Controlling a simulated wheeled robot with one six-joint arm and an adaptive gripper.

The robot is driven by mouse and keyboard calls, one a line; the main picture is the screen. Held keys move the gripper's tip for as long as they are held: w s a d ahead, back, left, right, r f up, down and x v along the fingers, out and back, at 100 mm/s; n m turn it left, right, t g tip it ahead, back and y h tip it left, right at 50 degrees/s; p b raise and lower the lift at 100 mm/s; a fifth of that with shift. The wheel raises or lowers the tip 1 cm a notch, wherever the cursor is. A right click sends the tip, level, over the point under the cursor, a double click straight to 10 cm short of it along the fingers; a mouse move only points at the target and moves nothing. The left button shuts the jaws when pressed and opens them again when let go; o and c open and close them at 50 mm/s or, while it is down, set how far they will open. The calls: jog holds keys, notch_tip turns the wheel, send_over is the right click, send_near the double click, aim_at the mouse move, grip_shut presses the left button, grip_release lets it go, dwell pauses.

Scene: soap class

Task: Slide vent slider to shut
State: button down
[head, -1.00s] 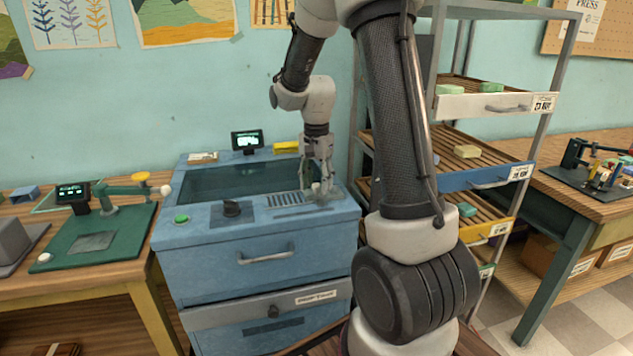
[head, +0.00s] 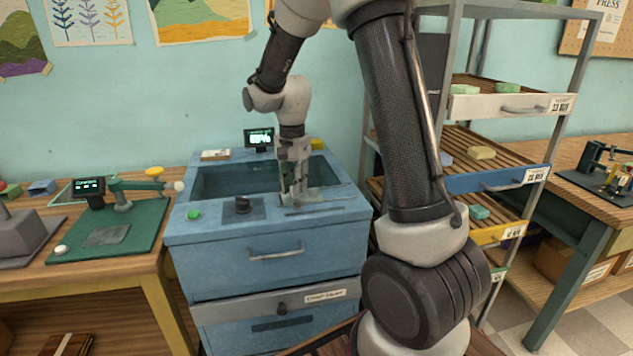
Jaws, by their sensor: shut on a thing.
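The blue cabinet (head: 305,262) has a vent in its top, to the right of a black knob (head: 243,204). A flat grey vent slider (head: 314,195) lies there, and the vent's slots hardly show now. My gripper (head: 292,200) points down onto the slider and is shut on it. Its fingers hide the exact grip, and the slider's handle cannot be made out. How far the vent is covered is hard to tell at this size.
A small green-lit display (head: 259,139) stands behind the sunken basin (head: 235,180) of the cabinet. A green button (head: 193,215) is at the front left. A rack (head: 505,103) with soap trays stands close on the right, behind my arm.

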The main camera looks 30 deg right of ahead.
jog(key=shift+w+a, duration=0.3)
jog(key=shift+a, duration=0.55)
jog(key=c, duration=1.3)
grip_release()
jog(key=shift+a, duration=0.15)
jog(key=shift+o, duration=0.2)
jog(key=shift+r, duration=0.1)
notch_tip(320, 180, up, 12)
